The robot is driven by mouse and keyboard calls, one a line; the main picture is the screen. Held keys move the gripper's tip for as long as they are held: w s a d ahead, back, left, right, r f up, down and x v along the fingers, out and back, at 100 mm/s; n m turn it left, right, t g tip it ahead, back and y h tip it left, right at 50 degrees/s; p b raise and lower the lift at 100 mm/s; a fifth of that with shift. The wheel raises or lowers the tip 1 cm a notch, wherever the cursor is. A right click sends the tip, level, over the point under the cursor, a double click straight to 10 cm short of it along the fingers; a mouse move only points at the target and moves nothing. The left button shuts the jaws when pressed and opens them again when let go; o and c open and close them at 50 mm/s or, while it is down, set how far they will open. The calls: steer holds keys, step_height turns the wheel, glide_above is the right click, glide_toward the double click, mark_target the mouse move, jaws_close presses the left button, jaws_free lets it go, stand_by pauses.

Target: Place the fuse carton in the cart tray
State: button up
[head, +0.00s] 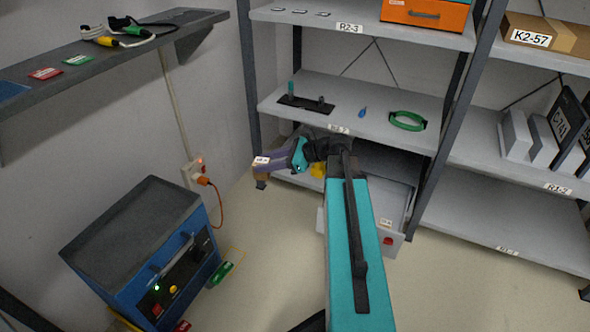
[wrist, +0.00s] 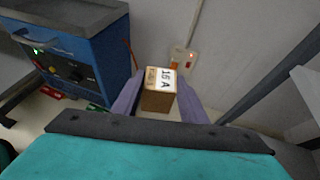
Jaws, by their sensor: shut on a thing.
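The fuse carton (wrist: 158,98) is a small brown box with a white "16 A" label. It sits between the two purple fingers of my gripper (wrist: 157,103) in the wrist view, and my gripper is shut on it. In the head view the carton (head: 262,171) shows at the tip of my gripper (head: 268,163), held up in the air left of the shelving. I cannot make out a cart tray with certainty. A grey open box or drawer (head: 395,243) with a red button stands low under the shelf, partly hidden by my arm.
A blue cabinet (head: 205,263) with a dark flat top stands at lower left, its orange cable plugged into a wall socket (head: 196,178). A wall shelf (head: 120,60) juts out above it. Shelving (head: 420,138) with upright posts fills the right. Floor between is mostly clear.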

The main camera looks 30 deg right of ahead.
steer(key=a+r, duration=0.3)
steer(key=a, duration=0.3)
steer(key=a+r+n+y, duration=0.1)
steer(key=a+r, duration=0.2)
steer(key=a, duration=0.3)
steer(key=a+r+g, duration=0.1)
steer(key=a+r, duration=0.2)
steer(key=a, duration=0.3)
steer(key=shift+s+a+r+n+y, duration=0.25)
steer(key=shift+s+r+n+y, duration=0.05)
steer(key=shift+s+r, duration=0.15)
